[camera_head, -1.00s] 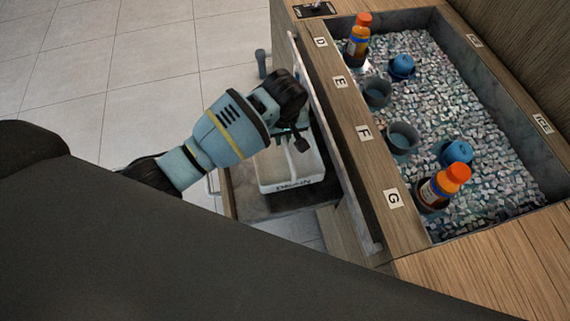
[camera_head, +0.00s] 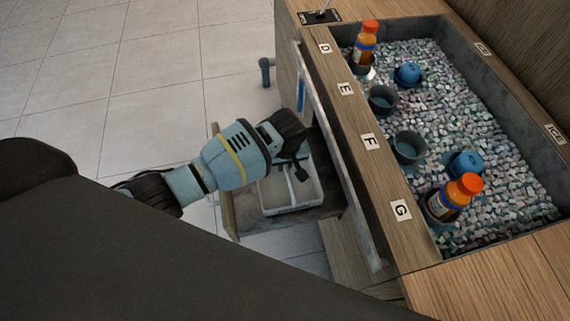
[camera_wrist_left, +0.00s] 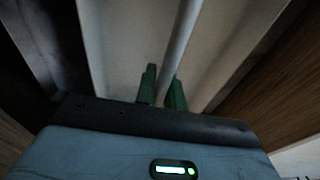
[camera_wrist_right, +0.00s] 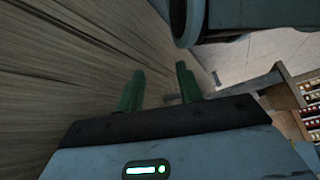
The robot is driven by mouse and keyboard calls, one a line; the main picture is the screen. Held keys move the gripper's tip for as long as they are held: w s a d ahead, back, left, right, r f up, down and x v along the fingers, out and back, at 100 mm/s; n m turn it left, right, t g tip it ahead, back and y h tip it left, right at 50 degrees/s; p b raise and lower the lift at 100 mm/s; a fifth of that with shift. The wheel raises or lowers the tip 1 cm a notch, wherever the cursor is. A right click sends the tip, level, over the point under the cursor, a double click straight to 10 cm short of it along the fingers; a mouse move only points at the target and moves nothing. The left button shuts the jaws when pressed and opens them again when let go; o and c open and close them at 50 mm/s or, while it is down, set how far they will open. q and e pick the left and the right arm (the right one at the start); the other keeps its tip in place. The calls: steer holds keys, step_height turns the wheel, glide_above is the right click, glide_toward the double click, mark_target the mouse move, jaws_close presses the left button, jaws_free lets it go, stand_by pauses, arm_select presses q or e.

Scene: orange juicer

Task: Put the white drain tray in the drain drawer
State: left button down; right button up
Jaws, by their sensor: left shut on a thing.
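The white drain tray (camera_head: 292,208) sits within the open wooden drain drawer (camera_head: 229,212) under the counter, in the head view. It looks level; whether it rests fully on the drawer floor is unclear. My left gripper (camera_head: 300,174) reaches down over the tray. In the left wrist view its green fingers (camera_wrist_left: 163,85) are shut on the tray's thin handle bar (camera_wrist_left: 182,38), with the tray's pale walls on both sides. My right gripper (camera_wrist_right: 160,82) shows only in the right wrist view; its fingers are apart with nothing between them, near a wood-grained surface (camera_wrist_right: 60,70).
The counter edge with labels D to G (camera_head: 370,142) stands right of the drawer. The ice bin (camera_head: 470,110) holds orange-capped bottles (camera_head: 455,197), blue lids and dark cups (camera_head: 408,147). Tiled floor (camera_head: 150,70) lies open on the left.

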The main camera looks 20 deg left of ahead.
arm_select(q)
steer(key=shift+f, duration=0.35)
steer(key=c, duration=1.5)
jaws_free()
steer(key=r+p, duration=0.1)
steer(key=r, duration=0.2)
steer(key=r+p, duration=0.1)
steer(key=r, duration=0.3)
steer(key=s+r+p, duration=0.1)
steer(key=r, duration=0.2)
steer(key=shift+d+r, duration=0.4)
steer(key=shift+s+r+p, duration=0.15)
steer(key=shift+r+p, duration=0.15)
steer(key=shift+r, duration=0.4)
